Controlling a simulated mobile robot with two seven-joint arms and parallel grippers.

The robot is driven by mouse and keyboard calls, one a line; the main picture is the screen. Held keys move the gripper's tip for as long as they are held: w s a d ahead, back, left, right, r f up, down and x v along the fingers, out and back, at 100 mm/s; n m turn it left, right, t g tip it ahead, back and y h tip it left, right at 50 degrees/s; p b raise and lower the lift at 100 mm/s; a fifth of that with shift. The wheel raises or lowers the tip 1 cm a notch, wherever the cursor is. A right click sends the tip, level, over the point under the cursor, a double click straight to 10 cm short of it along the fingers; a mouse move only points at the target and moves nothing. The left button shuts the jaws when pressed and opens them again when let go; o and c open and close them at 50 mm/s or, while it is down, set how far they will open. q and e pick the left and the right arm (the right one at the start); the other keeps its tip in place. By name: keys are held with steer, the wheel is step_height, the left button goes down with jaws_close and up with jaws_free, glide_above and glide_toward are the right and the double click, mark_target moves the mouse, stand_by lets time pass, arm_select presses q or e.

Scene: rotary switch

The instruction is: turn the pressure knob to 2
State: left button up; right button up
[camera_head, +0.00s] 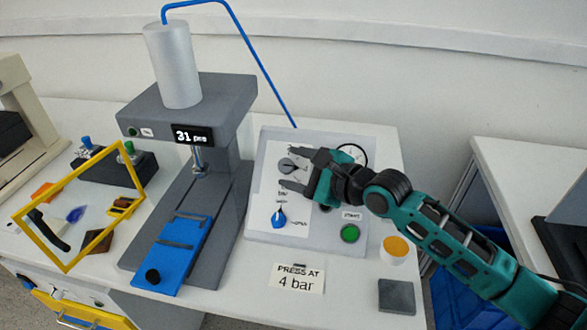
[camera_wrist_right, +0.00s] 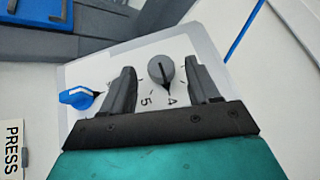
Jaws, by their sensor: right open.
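The grey pressure knob (camera_head: 287,165) is on the upper left of a white control panel (camera_head: 258,232), above a "bar" label. In the right wrist view the knob (camera_wrist_right: 161,69) has a dark pointer whose tip is close to the 4 mark; a 5 shows beside it. My right gripper (camera_head: 294,168) is open at the panel. In the wrist view its fingers (camera_wrist_right: 159,65) stand on either side of the knob, with a visible gap on each side. The 2 mark is not readable. My left gripper is not in view.
A blue knob (camera_head: 279,217) and a green button (camera_head: 349,233) are lower on the panel. A grey press (camera_head: 225,215) with a blue slide stands left. A "PRESS AT 4 bar" card (camera_head: 297,278), an orange-topped cup (camera_head: 394,250) and a grey block (camera_head: 397,296) are in front.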

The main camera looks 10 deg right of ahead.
steer(key=shift+w+a+f, duration=0.1)
steer(key=shift+w+a, duration=0.2)
steer(key=shift+w, duration=0.05)
steer(key=c, duration=1)
